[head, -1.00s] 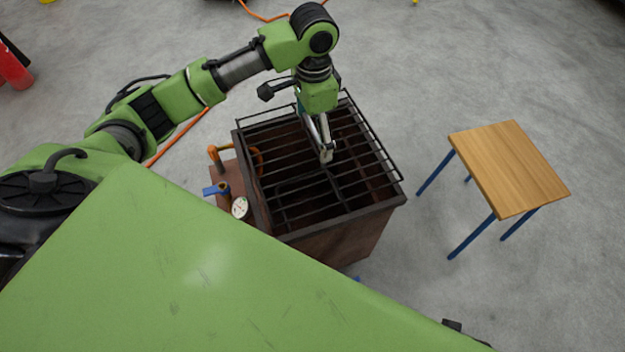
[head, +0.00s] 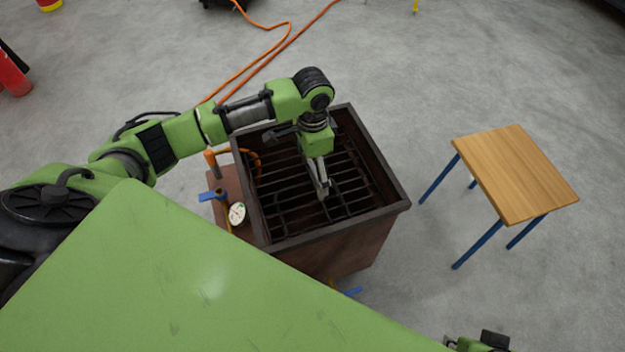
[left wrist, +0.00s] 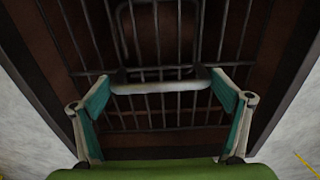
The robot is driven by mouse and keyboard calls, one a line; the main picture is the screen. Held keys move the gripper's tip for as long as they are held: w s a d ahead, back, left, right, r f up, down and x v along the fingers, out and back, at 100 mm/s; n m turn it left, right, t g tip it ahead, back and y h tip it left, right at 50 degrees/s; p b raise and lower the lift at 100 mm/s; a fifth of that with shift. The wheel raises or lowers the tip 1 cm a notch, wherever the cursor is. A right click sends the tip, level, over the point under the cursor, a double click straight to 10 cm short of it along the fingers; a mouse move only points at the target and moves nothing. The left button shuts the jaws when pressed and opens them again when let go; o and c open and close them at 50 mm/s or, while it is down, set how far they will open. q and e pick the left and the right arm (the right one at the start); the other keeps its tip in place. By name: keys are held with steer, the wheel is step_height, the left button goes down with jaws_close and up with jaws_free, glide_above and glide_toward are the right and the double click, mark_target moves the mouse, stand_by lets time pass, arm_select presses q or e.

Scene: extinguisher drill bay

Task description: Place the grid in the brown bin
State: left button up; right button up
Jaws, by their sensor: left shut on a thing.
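The black metal grid (head: 293,205) is inside the open-topped brown bin (head: 388,210), its bars below the rim. It also shows in the left wrist view (left wrist: 158,50), with the bin's walls around it. My left gripper (head: 323,194) points down into the bin and is shut on the grid's middle bar. In the left wrist view the fingers (left wrist: 160,82) are at both ends of a grey crossbar. Whether the grid rests on anything inside is hidden. A small part of my right gripper (head: 480,342) shows at the bottom edge; its fingers cannot be made out.
A wooden-topped table (head: 515,175) with blue legs stands to the right, its top bare. A gauge (head: 237,213) and a blue-handled valve (head: 213,195) are on the bin's left side. Orange hoses (head: 265,50) lie on the floor behind. A red extinguisher (head: 12,75) stands far left.

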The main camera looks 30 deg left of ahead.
mark_target(312, 180)
arm_select(q)
step_height(312, 180, down, 5)
steer(key=shift+w+f+b, duration=0.1)
steer(key=shift+b, duration=0.8)
arm_select(e)
steer(key=shift+f, duration=0.6)
steer(key=shift+s, duration=0.1)
arm_select(q)
steer(key=o, duration=1.8)
steer(key=shift+o, duration=0.2)
step_height(312, 180, up, 6)
steer(key=shift+p, duration=1.2)
step_height(312, 180, up, 6)
steer(key=shift+r+p, duration=0.1)
steer(key=shift+p, duration=0.75)
arm_select(e)
steer(key=x, duration=0.7)
steer(key=shift+s+g, duration=0.3)
steer(key=shift+a, duration=0.15)
